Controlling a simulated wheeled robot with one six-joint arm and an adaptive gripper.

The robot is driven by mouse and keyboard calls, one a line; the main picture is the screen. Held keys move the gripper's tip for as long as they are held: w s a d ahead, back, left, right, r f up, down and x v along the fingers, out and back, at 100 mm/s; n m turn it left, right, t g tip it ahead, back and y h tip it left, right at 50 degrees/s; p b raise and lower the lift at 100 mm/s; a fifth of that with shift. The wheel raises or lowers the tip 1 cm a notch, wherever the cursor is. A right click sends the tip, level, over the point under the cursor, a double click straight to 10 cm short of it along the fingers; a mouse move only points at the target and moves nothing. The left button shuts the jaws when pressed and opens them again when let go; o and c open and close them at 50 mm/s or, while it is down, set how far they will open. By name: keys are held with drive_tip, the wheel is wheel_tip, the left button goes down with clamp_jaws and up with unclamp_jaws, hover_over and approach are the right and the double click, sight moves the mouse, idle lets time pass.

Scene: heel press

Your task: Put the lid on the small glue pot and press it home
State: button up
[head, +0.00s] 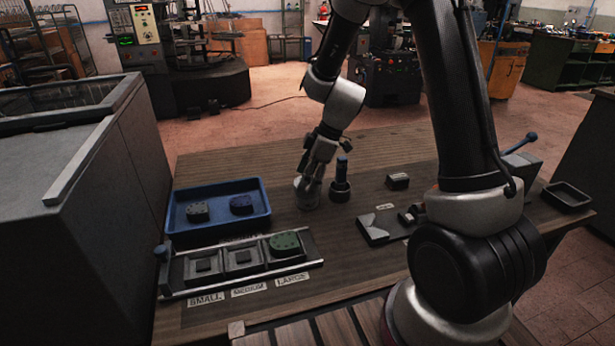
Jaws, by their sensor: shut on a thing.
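My gripper (311,176) points down over the middle of the table, shut on what looks like the lid, small and mostly hidden between the fingers. A round grey pot (306,199) stands on the table directly under the fingertips. I cannot tell at this size where lid and pot meet, or whether the lid is seated.
A dark post with a blue top (341,180) stands close to the right of the gripper. A blue tray (218,224) with two heel-shaped pieces lies left. A rack (240,264) labelled small, medium and large is in front, a green piece at large. A black tray (567,195) sits far right.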

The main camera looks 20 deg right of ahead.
drive_tip(key=shift+f, duration=0.7)
idle(0.8)
drive_tip(key=o, duration=0.8)
drive_tip(key=shift+o, duration=0.8)
drive_tip(key=shift+r, duration=3.55)
drive_tip(key=s+d+r+m+t+h, duration=0.1)
drive_tip(key=s+d+r+m, duration=0.4)
drive_tip(key=s, duration=0.3)
drive_tip(key=s+d+r+m+t+h, duration=0.1)
drive_tip(key=s+d+r+m, duration=0.4)
drive_tip(key=s, duration=0.4)
drive_tip(key=s+d+r+m+t+h, duration=0.1)
drive_tip(key=s+d+r+m+h, duration=0.1)
drive_tip(key=s+d+r+m, duration=0.3)
drive_tip(key=s+r, duration=0.2)
drive_tip(key=s, duration=0.2)
